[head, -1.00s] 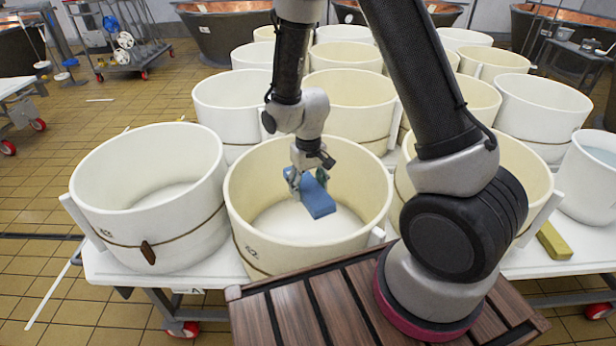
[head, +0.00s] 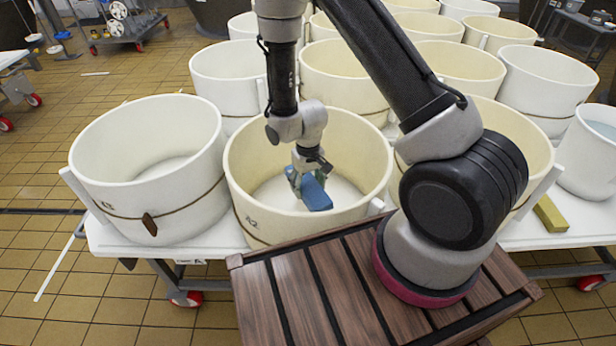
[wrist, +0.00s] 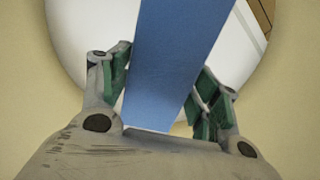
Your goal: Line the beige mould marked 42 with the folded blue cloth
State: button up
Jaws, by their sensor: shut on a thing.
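The beige mould marked 42 (head: 250,211) stands at the front middle of the white table, open at the top. My gripper (head: 308,186) is down inside it, below the rim. It is shut on the folded blue cloth (head: 316,195), a flat blue block shape. In the wrist view the cloth (wrist: 172,60) runs between the green-padded fingers (wrist: 160,95), with the mould's pale floor and beige wall around it. I cannot tell whether the cloth touches the floor of the mould.
A white mould marked 43 (head: 150,190) stands to the left. More moulds (head: 345,75) stand close behind. A yellow block (head: 550,214) lies on the table (head: 520,232) at the right, near a pale bucket with blue contents (head: 588,160). Slatted brown wood (head: 300,290) lies in front.

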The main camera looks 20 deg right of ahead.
jog(key=shift+f, duration=4.5)
jog(key=shift+f, duration=0.95)
jog(key=o, duration=1.2)
jog(key=shift+c, duration=0.2)
jog(key=shift+o, duration=0.5)
